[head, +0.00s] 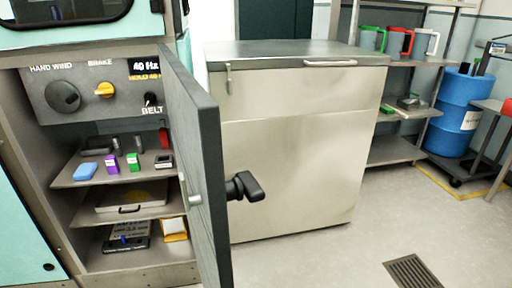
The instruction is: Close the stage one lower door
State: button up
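The grey lower door (198,150) of the left cabinet stands wide open in the head view. It is hinged at the right side of the opening and swings out toward me. Its inner face shows, with a small silver knob (195,200) on it. A black handle-like part (245,187) sticks out to the right from its outer side. The outer face is hidden. The cabinet opening (50,175) on the left is uncovered. My gripper is not in view.
A beige chest (290,150) stands right of the door. Floor (340,262) at front right is clear, with a drain grate (412,272).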

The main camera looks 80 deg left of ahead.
aim_at(194, 116)
jog(key=i, duration=1.15)
jog(key=u, duration=3.95)
